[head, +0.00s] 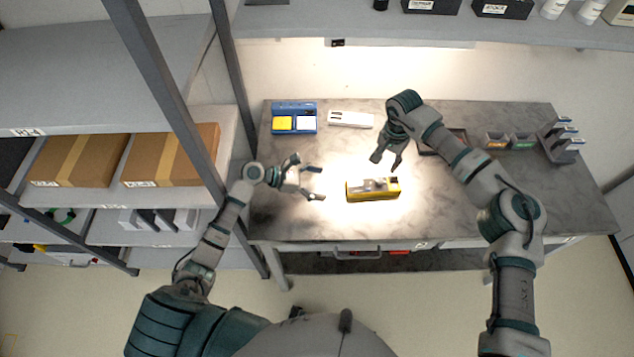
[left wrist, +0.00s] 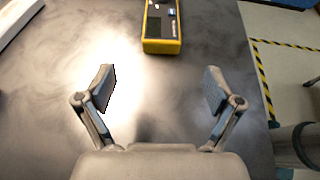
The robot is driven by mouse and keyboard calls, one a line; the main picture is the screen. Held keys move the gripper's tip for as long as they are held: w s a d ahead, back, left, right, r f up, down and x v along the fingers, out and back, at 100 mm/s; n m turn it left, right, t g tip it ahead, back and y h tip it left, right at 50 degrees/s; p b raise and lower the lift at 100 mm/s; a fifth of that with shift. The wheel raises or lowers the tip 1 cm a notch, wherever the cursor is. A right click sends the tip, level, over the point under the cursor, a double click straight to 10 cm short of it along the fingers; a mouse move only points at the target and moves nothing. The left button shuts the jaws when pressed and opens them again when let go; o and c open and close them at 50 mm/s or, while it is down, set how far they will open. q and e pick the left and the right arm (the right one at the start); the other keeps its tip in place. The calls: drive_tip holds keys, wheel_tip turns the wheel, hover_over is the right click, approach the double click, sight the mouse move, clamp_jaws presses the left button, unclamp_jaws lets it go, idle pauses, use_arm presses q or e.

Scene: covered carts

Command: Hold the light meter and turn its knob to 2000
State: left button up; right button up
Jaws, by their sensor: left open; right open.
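The yellow light meter (head: 373,189) lies flat on the grey table, in the bright patch of light near the front edge. It also shows at the top of the left wrist view (left wrist: 162,28), with a grey face and a dark display; its knob is too small to make out. My left gripper (head: 318,183) is open and empty, just left of the meter and apart from it. In the left wrist view its two fingers (left wrist: 158,90) are spread, with the meter beyond them. My right gripper (head: 385,166) is open above the meter's far side, fingers pointing down, apart from it.
A blue organizer (head: 294,112) and a white device (head: 351,118) stand at the table's back left. Small bins (head: 510,141) and a stepped rack (head: 562,141) stand at the right. A shelf with cardboard boxes (head: 172,152) is on the left. The table (head: 450,215) is clear right of the meter.

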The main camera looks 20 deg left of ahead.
sight(346, 187)
use_arm(q)
drive_tip(key=x, duration=1)
drive_tip(key=shift+w+d+f, duration=0.1)
drive_tip(key=shift+d+f, duration=0.05)
drive_tip(key=shift+d, duration=0.15)
drive_tip(key=shift+w+d+f, duration=0.1)
drive_tip(key=shift+d, duration=0.2)
